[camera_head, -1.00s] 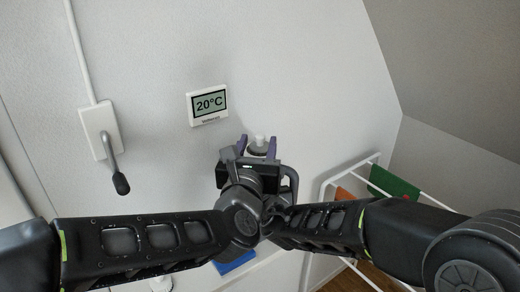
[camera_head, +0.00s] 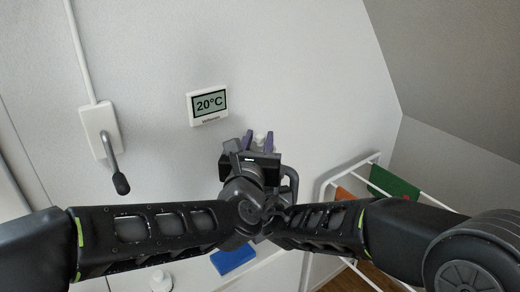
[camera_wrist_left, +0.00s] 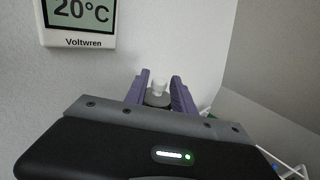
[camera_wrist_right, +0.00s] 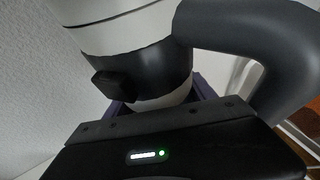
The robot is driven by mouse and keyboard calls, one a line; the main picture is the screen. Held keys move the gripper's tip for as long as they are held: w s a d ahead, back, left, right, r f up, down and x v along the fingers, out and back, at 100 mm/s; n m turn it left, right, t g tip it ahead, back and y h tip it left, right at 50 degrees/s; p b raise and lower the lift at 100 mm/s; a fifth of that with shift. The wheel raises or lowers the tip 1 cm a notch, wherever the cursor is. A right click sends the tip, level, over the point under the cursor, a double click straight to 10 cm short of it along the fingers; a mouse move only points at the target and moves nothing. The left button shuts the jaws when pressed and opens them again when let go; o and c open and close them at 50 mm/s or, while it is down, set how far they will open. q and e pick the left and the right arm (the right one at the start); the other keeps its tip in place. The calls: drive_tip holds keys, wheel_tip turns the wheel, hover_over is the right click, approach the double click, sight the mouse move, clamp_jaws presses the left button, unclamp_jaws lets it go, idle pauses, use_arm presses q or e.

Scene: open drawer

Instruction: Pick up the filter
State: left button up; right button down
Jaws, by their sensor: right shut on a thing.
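The filter appears to be the grey disc with a white knob (camera_head: 260,138); the left wrist view shows its knob (camera_wrist_left: 158,87) more clearly. My left gripper (camera_head: 258,142) has its purple fingers parted, one on each side of the disc. I cannot tell whether they touch it. My right gripper (camera_wrist_right: 160,97) is shut on a white and black cylindrical device (camera_wrist_right: 135,60) with a thick grey handle (camera_wrist_right: 245,28). In the head view the handle (camera_head: 292,182) shows, but most of the device and the right gripper are hidden behind my left gripper.
A thermostat (camera_head: 208,106) and a switch box with a lever (camera_head: 104,135) are on the wall at left. A white drying rack (camera_head: 325,190) with green and orange cloths stands at right. A blue object (camera_head: 234,259) and a white object (camera_head: 161,281) lie below my arms.

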use_arm(q)
clamp_jaws()
idle(0.4)
wheel_tip(320, 180, up, 10)
idle(0.5)
idle(0.3)
use_arm(e)
drive_tip(key=shift+c, duration=1.2)
unclamp_jaws()
